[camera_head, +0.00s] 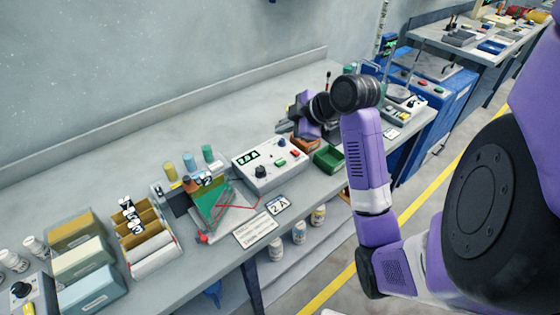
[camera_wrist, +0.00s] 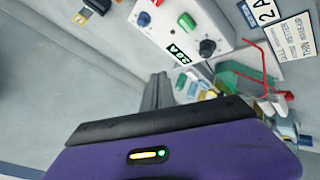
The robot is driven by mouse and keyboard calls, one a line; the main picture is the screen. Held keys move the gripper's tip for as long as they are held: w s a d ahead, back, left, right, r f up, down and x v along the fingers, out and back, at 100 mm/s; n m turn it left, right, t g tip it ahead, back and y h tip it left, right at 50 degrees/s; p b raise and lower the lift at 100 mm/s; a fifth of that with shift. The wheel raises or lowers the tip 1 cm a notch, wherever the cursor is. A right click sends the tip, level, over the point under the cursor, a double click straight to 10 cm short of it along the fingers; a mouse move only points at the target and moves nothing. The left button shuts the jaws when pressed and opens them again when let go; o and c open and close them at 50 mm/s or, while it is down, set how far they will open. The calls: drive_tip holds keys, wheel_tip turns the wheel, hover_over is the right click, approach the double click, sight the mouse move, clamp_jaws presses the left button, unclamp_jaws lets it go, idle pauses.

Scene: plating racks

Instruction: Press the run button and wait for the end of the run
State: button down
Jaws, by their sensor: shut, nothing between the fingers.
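The power supply box (camera_head: 268,180) is pale grey, with a lit display (camera_head: 246,157), a black knob (camera_head: 260,171), a green button (camera_head: 281,162) and a red button (camera_head: 294,153). The wrist view shows it upside down, with its display (camera_wrist: 179,53), green button (camera_wrist: 187,20), knob (camera_wrist: 207,47) and a small blue round piece (camera_wrist: 144,19). The display reads about 2 A; its middle digit is unclear. My gripper (camera_head: 286,127) is behind the box's right end. Its grey fingers (camera_wrist: 157,80) are shut and empty, apart from the buttons. Which button is run is unreadable.
A tank with a green board and red lead (camera_head: 212,204) stands left of the box, with colored bottles (camera_head: 190,162) behind. A "2 A" card (camera_head: 277,205) lies in front. A green tray (camera_head: 328,159) is at right.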

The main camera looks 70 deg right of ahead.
sight(283, 163)
drive_tip(key=shift+f+b, duration=3.5)
drive_tip(key=shift+f, duration=0.9)
drive_tip(key=shift+f+b, duration=0.35)
drive_tip(key=shift+f, duration=0.05)
drive_tip(key=shift+f+b, duration=0.45)
drive_tip(key=shift+f, duration=0.05)
drive_tip(key=shift+r, duration=0.2)
drive_tip(key=shift+r+p, duration=0.75)
drive_tip(key=shift+p, duration=0.05)
drive_tip(key=shift+r+p, duration=2)
drive_tip(key=shift+r, duration=0.5)
